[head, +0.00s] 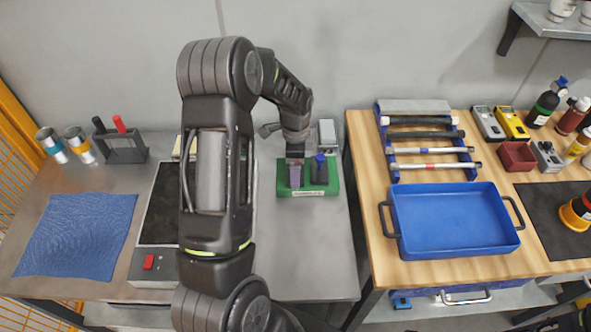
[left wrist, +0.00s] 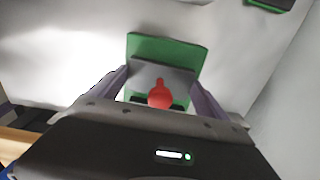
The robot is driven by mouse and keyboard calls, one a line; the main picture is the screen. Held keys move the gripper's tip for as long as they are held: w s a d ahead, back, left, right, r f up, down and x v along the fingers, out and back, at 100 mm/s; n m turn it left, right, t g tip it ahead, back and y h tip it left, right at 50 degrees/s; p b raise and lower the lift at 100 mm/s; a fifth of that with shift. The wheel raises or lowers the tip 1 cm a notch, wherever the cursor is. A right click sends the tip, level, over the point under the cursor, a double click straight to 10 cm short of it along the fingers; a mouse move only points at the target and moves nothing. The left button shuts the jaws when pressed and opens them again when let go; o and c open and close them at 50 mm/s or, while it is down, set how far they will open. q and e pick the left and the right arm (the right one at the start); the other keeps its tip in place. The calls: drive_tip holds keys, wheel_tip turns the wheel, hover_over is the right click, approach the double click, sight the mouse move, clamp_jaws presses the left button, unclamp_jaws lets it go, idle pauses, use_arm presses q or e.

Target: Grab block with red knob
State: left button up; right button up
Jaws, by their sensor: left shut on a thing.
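The block with the red knob shows in the left wrist view, with its red knob (left wrist: 160,95) between the two fingers and its grey body (left wrist: 165,76) below. My left gripper (left wrist: 160,98) is shut on this block, one finger on each side. A green base (left wrist: 166,48) lies under the block in that view. In the head view my left gripper (head: 294,178) points down at the left part of the green base (head: 309,192) and hides the red knob there. I cannot tell whether the block is lifted. My right gripper is not in view.
A dark block with a blue knob (head: 320,168) stands on the green base, close right of my left gripper. Behind are a small grey box (head: 327,134) and the wall. A blue tray (head: 452,222) sits on the wooden table.

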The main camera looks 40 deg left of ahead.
use_arm(q)
drive_tip(key=shift+r, duration=0.1)
drive_tip(key=shift+w+r, duration=0.1)
drive_tip(key=shift+r, duration=0.4)
wheel_tip(320, 180, up, 9)
drive_tip(key=shift+b, duration=1)
